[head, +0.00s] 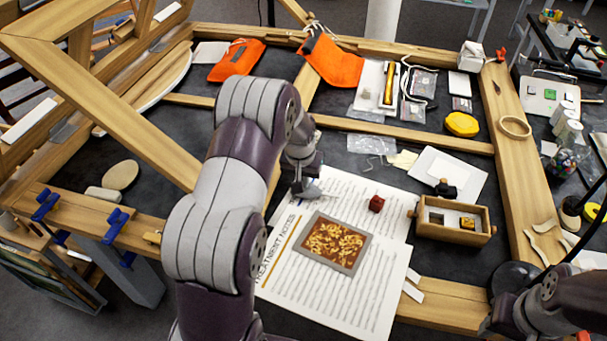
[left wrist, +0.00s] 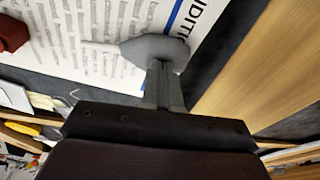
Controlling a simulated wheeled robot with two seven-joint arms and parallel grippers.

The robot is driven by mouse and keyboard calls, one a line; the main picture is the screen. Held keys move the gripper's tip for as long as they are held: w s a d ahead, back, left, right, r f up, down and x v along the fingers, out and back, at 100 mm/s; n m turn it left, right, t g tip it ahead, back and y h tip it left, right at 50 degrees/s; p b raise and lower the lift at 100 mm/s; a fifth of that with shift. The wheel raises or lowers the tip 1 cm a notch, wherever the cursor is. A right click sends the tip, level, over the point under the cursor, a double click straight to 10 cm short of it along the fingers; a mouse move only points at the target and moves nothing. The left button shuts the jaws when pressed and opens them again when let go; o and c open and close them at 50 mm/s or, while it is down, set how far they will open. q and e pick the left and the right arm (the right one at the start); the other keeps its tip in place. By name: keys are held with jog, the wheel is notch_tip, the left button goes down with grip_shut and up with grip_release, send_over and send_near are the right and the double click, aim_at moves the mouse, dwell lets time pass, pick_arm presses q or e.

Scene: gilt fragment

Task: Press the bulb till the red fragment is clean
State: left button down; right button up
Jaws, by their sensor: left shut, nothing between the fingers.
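The red fragment (head: 376,203) is a small dark red block lying on the printed sheet, right of the bulb. Part of it shows at the upper left edge of the left wrist view (left wrist: 12,32). The grey bulb (left wrist: 153,48) lies on the sheet, its pale nozzle pointing towards the fragment. In the head view the bulb (head: 311,191) is small and partly covered by my gripper. My left gripper (left wrist: 165,68) is shut and empty, its fingertips right at the bulb; I cannot tell whether they press it. Whether dust lies on the fragment is too small to tell. My right gripper is not visible.
A gilt panel in a grey border (head: 333,241) lies on the sheet in front of the fragment. A wooden compartment box (head: 455,233) stands to the right, with a small black object (head: 445,189) behind it. Wooden beams (head: 410,134) frame the dark work surface.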

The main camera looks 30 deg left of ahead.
pick_arm(q)
jog(key=r+p, duration=0.2)
jog(key=r, duration=0.1)
jog(key=r+p, duration=0.1)
jog(key=r, duration=0.1)
jog(key=shift+w+a+p, duration=0.1)
jog(key=shift+w+p, duration=0.2)
jog(key=shift+w, duration=0.05)
jog(key=shift+s+r+b, duration=0.15)
jog(key=shift+r+b, duration=0.4)
jog(key=shift+b, duration=0.15)
jog(key=v, duration=0.7)
jog(key=shift+r+b, duration=0.35)
jog(key=shift+r, duration=0.05)
jog(key=shift+s, duration=0.1)
